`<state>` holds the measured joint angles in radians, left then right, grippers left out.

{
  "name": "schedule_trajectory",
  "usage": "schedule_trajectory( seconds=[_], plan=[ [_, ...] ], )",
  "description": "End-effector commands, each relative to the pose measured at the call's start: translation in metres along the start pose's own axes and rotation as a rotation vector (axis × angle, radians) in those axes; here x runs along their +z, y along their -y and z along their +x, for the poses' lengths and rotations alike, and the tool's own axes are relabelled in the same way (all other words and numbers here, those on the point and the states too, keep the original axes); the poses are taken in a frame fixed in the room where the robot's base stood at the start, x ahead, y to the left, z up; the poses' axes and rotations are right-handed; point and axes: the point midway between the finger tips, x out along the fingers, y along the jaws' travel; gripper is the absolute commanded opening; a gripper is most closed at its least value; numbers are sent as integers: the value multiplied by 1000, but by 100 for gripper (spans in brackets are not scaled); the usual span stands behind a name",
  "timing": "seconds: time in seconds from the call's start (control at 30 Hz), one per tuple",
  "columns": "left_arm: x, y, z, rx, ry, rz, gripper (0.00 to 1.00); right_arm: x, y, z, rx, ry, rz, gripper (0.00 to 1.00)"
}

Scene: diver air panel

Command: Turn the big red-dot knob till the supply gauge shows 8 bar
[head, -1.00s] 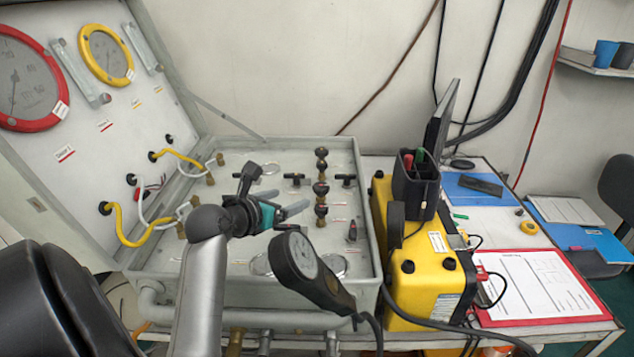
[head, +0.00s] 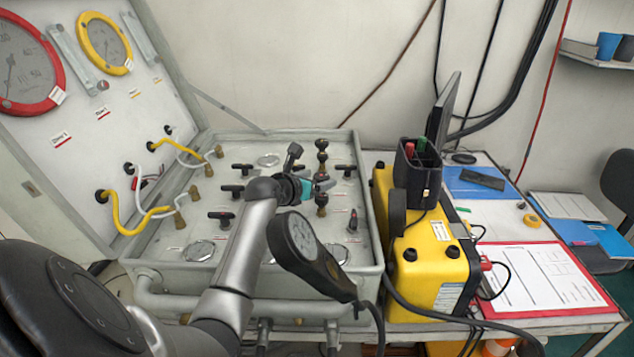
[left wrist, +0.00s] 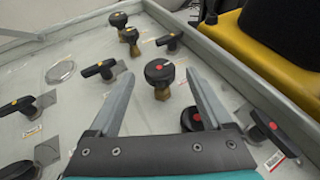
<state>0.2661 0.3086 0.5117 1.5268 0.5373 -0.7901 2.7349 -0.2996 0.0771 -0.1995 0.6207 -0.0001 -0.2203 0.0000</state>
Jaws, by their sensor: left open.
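The big black red-dot knob (left wrist: 160,70) stands upright on a brass stem in the left wrist view, between the lines of my fingers. A gap shows on both sides of it. In the head view the knob (head: 322,199) is partly behind my fingers. My left gripper (head: 326,184) is open and empty over the panel at this knob; its two grey fingers also show in the left wrist view (left wrist: 160,85). On the lid are a large red-rimmed gauge (head: 22,65) and a yellow-rimmed gauge (head: 105,43). I cannot tell which is the supply gauge or read it. My right gripper is out of view.
Yellow-dot knobs (left wrist: 118,20) stand beyond the red-dot knob. A second red-dot handle (left wrist: 191,118) is partly behind my right-hand finger. Black lever valves (head: 220,216) surround the row. A dark handheld meter (head: 295,240) stands in front. A yellow case (head: 432,262) borders the right.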

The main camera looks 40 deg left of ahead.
Motion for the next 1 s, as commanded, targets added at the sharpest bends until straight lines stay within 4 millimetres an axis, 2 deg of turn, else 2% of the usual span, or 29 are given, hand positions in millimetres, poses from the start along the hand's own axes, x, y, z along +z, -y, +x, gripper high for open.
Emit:
schedule_trajectory(
  seconds=[0.17, 0.47, 1.0],
  plan=[
    [0, -1, 9, 2, 1, 0, 83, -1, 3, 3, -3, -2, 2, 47],
    [0, 0, 10, 1, 1, 0, 83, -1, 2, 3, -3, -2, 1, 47],
    [0, -1, 10, 1, 0, 0, 24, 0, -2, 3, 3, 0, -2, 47]
  ],
)
